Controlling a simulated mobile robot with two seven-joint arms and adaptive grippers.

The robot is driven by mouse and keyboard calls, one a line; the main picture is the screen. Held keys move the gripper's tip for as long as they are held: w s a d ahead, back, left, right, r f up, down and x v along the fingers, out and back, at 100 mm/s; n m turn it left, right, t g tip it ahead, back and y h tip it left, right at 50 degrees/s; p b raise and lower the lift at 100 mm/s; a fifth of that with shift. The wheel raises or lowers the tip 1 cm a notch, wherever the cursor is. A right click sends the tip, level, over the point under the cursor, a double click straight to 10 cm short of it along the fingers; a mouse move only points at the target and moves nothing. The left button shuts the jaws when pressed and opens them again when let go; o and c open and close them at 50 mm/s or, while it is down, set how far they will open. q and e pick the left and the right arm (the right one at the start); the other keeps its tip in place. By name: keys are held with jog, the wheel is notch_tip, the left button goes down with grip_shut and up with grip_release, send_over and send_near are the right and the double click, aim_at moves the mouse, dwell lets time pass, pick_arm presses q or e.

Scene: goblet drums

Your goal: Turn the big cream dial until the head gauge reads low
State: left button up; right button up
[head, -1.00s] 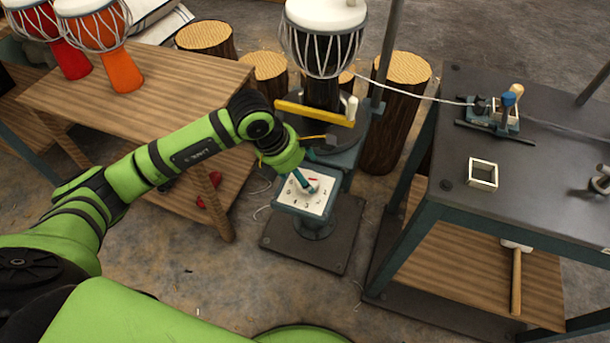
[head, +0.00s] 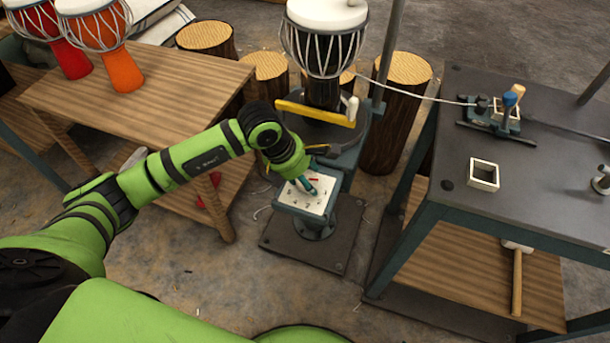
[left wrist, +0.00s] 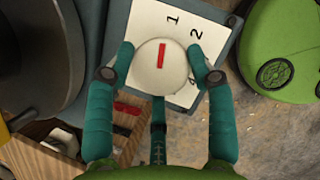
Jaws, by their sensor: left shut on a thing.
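The cream dial (left wrist: 152,75) is round with a red mark, and sits over a white numbered plate (left wrist: 190,14). In the left wrist view the red mark points up, roughly toward the 1; a 2 and part of a 4 also show. My left gripper (left wrist: 165,73) is shut on the dial, one teal finger on each side. In the head view my left gripper (head: 303,185) is over the plate (head: 322,204) on its pedestal and mostly hides the dial. A white-topped drum (head: 325,50) stands behind it. I cannot make out a gauge reading. My right gripper is out of view.
A yellow bar (head: 315,113) lies across the drum stand, close behind my left wrist. A wooden table (head: 150,85) with red and orange drums is at the left. A dark workbench (head: 540,165) with a square frame (head: 483,174) is at the right.

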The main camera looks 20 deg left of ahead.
pick_arm(q)
jog(key=shift+d, duration=0.15)
jog(key=shift+w+m+b, duration=0.1)
jog(key=shift+m+b, duration=0.2)
jog(key=shift+b, duration=0.1)
jog(key=shift+m+g+h+b, duration=0.4)
jog(key=shift+m+b, duration=0.55)
jog(key=shift+m, duration=0.05)
jog(key=shift+w+m+b, duration=0.1)
jog(key=shift+m+b, duration=0.55)
jog(key=shift+m, duration=0.15)
jog(key=shift+m+g+b, duration=0.6)
jog(key=shift+m+b, duration=0.2)
jog(key=shift+m, duration=0.2)
jog(key=shift+r+m+g+h+b, duration=0.1)
jog(key=shift+m+g+h+b, duration=0.2)
jog(key=shift+m+b, duration=0.4)
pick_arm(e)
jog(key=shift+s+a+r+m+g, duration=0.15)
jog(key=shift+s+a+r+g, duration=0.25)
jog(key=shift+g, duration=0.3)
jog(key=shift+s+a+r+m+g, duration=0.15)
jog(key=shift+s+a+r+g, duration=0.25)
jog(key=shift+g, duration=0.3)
pick_arm(q)
jog(key=shift+d, duration=0.1)
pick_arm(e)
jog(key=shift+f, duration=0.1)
